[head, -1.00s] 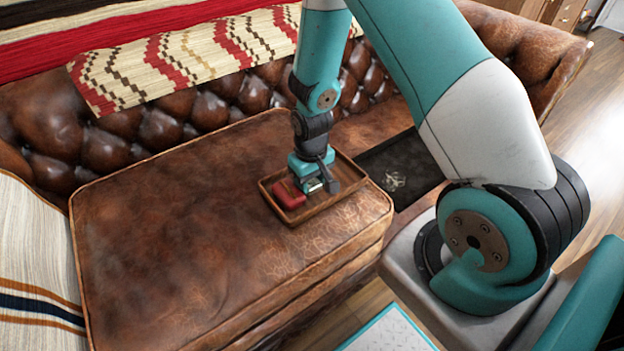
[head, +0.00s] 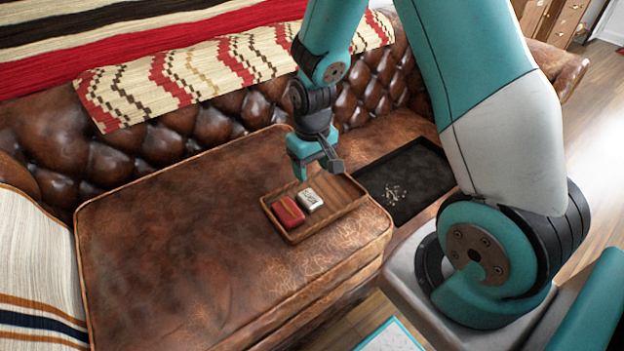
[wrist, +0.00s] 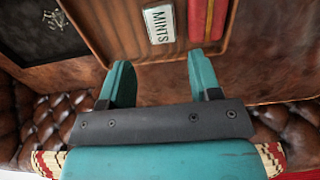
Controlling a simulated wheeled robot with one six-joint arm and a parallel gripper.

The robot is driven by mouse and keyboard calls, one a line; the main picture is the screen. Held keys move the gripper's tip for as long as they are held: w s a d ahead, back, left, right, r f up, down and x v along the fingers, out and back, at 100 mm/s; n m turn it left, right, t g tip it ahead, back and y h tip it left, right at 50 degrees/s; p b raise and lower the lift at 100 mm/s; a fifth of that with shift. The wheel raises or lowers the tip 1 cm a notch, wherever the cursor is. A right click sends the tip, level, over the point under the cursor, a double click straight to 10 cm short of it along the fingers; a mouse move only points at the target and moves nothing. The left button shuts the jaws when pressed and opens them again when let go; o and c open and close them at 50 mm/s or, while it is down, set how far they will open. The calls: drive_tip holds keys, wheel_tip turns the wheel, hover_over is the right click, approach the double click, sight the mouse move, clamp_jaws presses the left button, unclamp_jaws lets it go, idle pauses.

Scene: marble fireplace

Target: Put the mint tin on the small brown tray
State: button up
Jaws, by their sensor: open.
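The mint tin (head: 310,200), pale with dark lettering, lies inside the small brown tray (head: 345,207), beside a red box (head: 286,212). In the wrist view the tin (wrist: 159,24) reads "MINTS" and lies flat on the wooden tray floor (wrist: 112,28). My gripper (head: 313,172) is above the tray's back edge, apart from the tin. In the wrist view my gripper (wrist: 161,75) has its two fingers spread with nothing between them, and the tin lies beyond the fingertips.
The tray rests on a brown leather cushion (head: 170,250) with wide free room to its left. A dark tray (head: 410,185) with a pale pattern lies to the right. The tufted sofa back (head: 150,135) and a patterned blanket (head: 200,75) are behind.

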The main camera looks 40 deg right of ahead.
drive_tip(key=s+a+r+n+y, duration=0.2)
drive_tip(key=s+a+r, duration=0.2)
drive_tip(key=a+r, duration=0.6)
drive_tip(key=s+a+r+n+y, duration=0.1)
drive_tip(key=s+a+r+n, duration=0.1)
drive_tip(key=s+r, duration=0.4)
drive_tip(key=s+a+r+n+y, duration=0.1)
drive_tip(key=s+a+r+n, duration=0.2)
drive_tip(key=s+r, duration=0.3)
drive_tip(key=s+a, duration=0.1)
drive_tip(key=s, duration=0.2)
drive_tip(key=shift+a+r, duration=0.15)
drive_tip(key=shift+a, duration=0.1)
